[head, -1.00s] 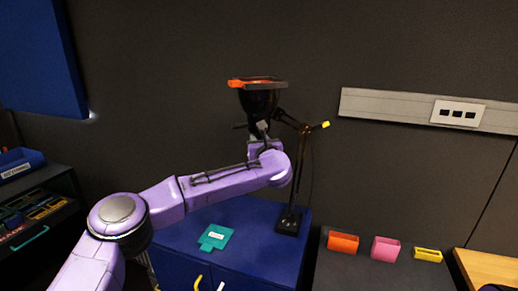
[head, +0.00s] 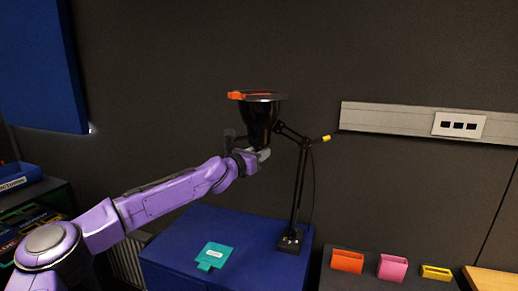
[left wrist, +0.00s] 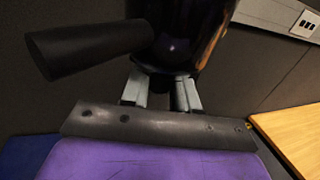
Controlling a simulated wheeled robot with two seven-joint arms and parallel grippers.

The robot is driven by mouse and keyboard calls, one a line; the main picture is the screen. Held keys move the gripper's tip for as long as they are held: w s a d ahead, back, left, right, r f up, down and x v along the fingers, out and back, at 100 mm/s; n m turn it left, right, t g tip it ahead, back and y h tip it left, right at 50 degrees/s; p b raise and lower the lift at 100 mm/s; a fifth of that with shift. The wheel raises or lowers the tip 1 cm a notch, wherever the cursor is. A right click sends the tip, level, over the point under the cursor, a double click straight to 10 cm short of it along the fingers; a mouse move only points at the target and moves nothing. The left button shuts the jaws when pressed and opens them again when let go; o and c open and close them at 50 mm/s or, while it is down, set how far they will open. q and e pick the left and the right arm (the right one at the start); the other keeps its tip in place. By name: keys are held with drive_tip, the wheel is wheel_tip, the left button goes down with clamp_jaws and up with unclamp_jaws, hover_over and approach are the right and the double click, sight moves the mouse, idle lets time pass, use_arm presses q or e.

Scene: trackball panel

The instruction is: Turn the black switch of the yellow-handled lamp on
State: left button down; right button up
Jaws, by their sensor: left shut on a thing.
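The black desk lamp (head: 297,190) stands on a blue cabinet, with a yellow handle tip (head: 326,138) at its arm's upper joint. Its black head (head: 259,120) opens upward and also fills the top of the left wrist view (left wrist: 188,30). My left gripper (head: 262,155) is at the underside of the head. In the left wrist view its two grey fingers (left wrist: 162,92) are close together, shut on a small black part under the head that looks like the switch; the fingers mostly hide it. My right gripper is not in view.
An orange piece with a dark flat part (head: 240,95) lies across the head's top. A dark cylinder (left wrist: 85,48) sticks out left, close to my gripper. A teal item (head: 214,255) lies on the blue cabinet (head: 180,250). Orange, pink and yellow bins (head: 392,267) stand at right.

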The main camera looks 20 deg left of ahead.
use_arm(q)
drive_tip(key=shift+m+g+h+p, duration=0.3)
drive_tip(key=shift+m+h+p, duration=0.25)
drive_tip(key=shift+h, duration=0.25)
drive_tip(key=shift+f, duration=0.1)
drive_tip(key=c, duration=1)
unclamp_jaws()
drive_tip(key=shift+w, duration=0.15)
drive_tip(key=shift+s, duration=0.25)
drive_tip(key=b+v, duration=0.3)
drive_tip(key=v, duration=0.7)
drive_tip(key=shift+f, duration=0.1)
